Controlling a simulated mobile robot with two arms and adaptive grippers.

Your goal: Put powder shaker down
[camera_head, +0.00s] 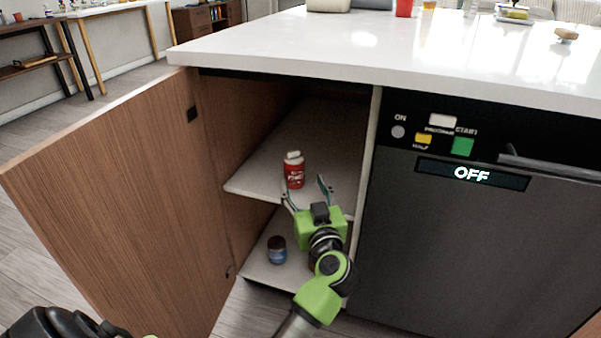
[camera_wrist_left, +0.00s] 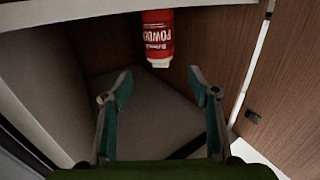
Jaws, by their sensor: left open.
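The powder shaker (camera_head: 294,172), a red bottle with a white cap, stands upright on the upper shelf (camera_head: 258,182) of the open cabinet, near its front edge. It also shows upside down at the top of the left wrist view (camera_wrist_left: 157,38). My left gripper (camera_head: 305,192) is green and open, at the front of the shelf just in front of the shaker. Its two spread fingers also show in the left wrist view (camera_wrist_left: 160,85), with nothing between them and the shaker beyond their tips. My right gripper is not in view.
The wooden cabinet door (camera_head: 110,205) stands open at left. A dark blue jar (camera_head: 277,250) is on the lower shelf (camera_head: 262,270). The dishwasher (camera_head: 470,230) closes off the right side, and the white countertop (camera_head: 400,50) overhangs the cabinet. The upper shelf has free room behind the shaker.

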